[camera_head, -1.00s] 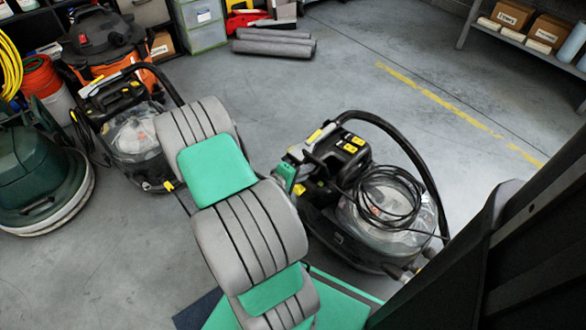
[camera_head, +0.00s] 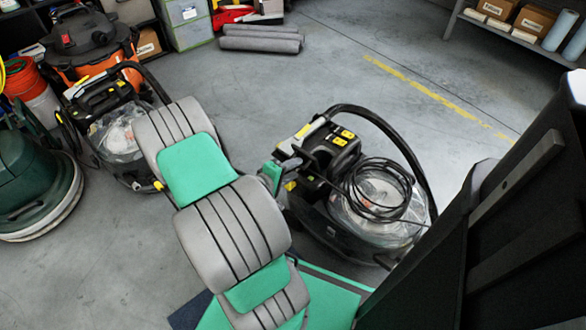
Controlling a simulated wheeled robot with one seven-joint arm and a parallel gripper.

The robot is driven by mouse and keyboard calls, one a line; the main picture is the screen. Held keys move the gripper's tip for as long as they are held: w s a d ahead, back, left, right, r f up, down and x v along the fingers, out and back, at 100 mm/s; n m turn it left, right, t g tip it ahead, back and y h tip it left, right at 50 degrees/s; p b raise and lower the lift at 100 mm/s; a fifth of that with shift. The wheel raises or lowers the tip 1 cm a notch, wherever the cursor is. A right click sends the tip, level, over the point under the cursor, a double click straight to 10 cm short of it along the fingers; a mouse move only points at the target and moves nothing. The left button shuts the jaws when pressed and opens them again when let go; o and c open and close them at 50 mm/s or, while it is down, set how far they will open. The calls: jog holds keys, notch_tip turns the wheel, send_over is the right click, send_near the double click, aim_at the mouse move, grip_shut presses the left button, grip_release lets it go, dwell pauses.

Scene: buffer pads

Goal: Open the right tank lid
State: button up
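Two black machines with clear domed tanks stand on the floor. The right machine (camera_head: 330,165) has a looped black handle, yellow labels and a clear tank lid (camera_head: 385,228). A coiled black cable lies over that lid, which looks closed. The left machine (camera_head: 108,125) is partly behind my grey and green arm. What seems to be my gripper (camera_head: 289,163), a small grey end beside a green wrist part, is at the left side of the right machine's top, left of the lid. Its fingers are too small and too hidden to tell open from shut, or whether they touch the machine.
A green floor machine (camera_head: 35,180) and an orange and black vacuum (camera_head: 88,45) stand at left. Grey rolls (camera_head: 262,38) lie at the back. A shelf (camera_head: 490,38) with boxes is at top right. Floor behind the right machine is clear.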

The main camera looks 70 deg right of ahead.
jog(key=shift+d, duration=0.1)
dwell(0.4)
jog(key=shift+r, duration=0.1)
jog(key=p+v, duration=0.2)
jog(key=v, duration=0.5)
jog(key=shift+a+p, duration=0.3)
jog(key=shift+a, duration=0.05)
jog(key=shift+w+r, duration=0.15)
